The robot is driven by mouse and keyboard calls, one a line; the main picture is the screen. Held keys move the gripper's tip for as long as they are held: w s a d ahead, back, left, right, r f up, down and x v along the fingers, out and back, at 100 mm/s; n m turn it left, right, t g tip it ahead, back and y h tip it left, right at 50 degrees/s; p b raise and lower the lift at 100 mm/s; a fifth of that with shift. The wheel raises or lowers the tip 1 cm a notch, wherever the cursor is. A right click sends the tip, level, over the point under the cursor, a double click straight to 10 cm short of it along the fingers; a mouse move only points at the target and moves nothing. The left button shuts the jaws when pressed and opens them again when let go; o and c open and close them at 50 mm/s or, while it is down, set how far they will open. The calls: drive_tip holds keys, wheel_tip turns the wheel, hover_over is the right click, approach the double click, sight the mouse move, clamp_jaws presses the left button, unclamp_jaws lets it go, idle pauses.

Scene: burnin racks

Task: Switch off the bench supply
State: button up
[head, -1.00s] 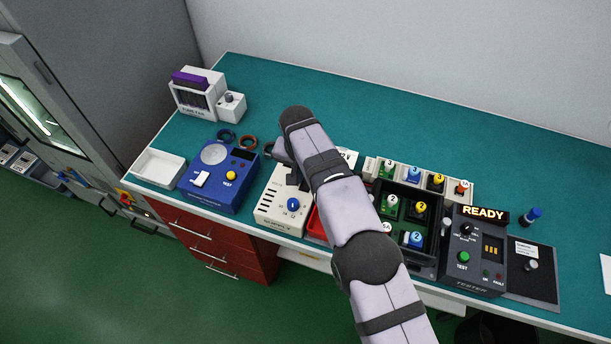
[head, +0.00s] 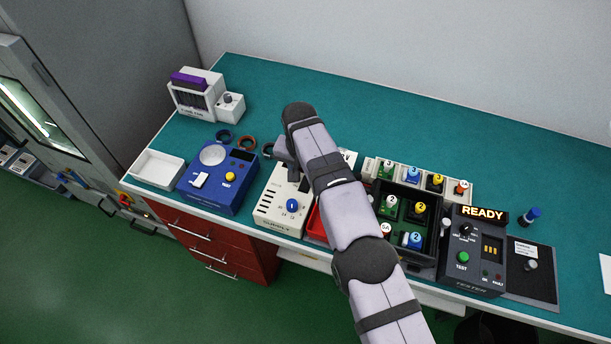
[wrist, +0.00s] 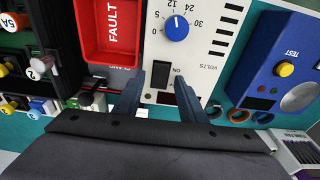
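The bench supply (head: 270,209) is a cream-white box with a blue knob (head: 292,205), vents and a "SUPPLY" label on its front; the wrist view shows its top face too (wrist: 208,62). A black rocker switch (wrist: 161,75) sits on it beside the word "ON"; which way it is tipped I cannot tell. My gripper (wrist: 160,98) is open and empty, with one dark finger on each side of the switch's near end. Whether a finger touches the panel is unclear. In the head view my arm hides the switch.
A red "FAULT" tray (wrist: 88,48) stands right beside the supply. A blue test unit (head: 212,190) is on its other side, with a white tray (head: 158,167) beyond. The black socket board (head: 436,232) and the tester (head: 478,275) stand to the right.

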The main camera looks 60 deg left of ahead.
sight(304, 187)
drive_tip(key=shift+r, duration=0.1)
wheel_tip(304, 187, up, 7)
drive_tip(key=b, duration=0.2)
drive_tip(key=shift+s+d, duration=0.35)
